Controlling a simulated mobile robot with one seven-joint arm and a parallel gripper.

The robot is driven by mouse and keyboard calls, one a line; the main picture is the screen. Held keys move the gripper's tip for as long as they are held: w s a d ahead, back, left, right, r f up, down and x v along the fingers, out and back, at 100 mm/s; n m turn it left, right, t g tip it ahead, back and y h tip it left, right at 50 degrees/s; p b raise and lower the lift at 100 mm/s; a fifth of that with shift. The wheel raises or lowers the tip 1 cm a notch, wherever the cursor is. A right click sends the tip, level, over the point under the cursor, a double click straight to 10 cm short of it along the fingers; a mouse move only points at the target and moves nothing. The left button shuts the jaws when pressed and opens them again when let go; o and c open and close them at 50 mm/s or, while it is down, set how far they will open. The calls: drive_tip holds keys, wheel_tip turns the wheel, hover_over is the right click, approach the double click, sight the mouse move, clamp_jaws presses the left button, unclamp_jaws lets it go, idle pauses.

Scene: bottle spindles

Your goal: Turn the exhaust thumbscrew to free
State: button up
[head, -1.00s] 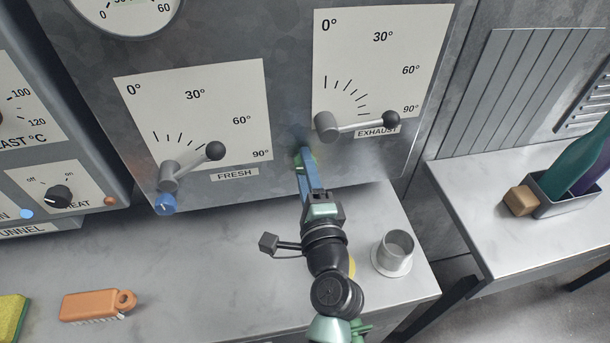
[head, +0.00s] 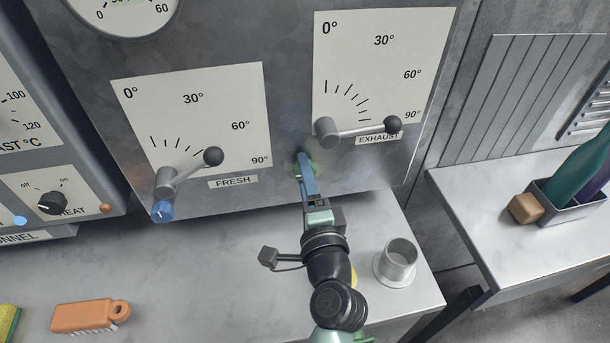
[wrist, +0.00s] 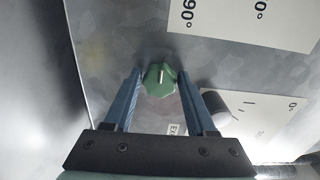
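The exhaust thumbscrew is a green lobed knob (wrist: 160,80) with a white pointer line, on the metal panel near the exhaust dial. In the wrist view it sits between the two blue fingers of my gripper (wrist: 160,74), with a narrow gap on each side. The pointer line runs towards the top of that picture. In the head view my gripper (head: 304,160) reaches the panel below and left of the exhaust lever (head: 358,131), and mostly hides the green knob. The exhaust lever points towards the 90° end of its scale.
The fresh lever (head: 190,170) and its blue thumbscrew (head: 163,212) are to the left. On the counter (head: 200,270) are an orange brush (head: 88,315) and a grey cup (head: 396,263). A bottle tray (head: 570,207) stands on the right-hand counter.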

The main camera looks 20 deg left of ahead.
drive_tip(key=shift+o, duration=1.2)
drive_tip(key=b+v, duration=0.2)
drive_tip(key=v, duration=1.1)
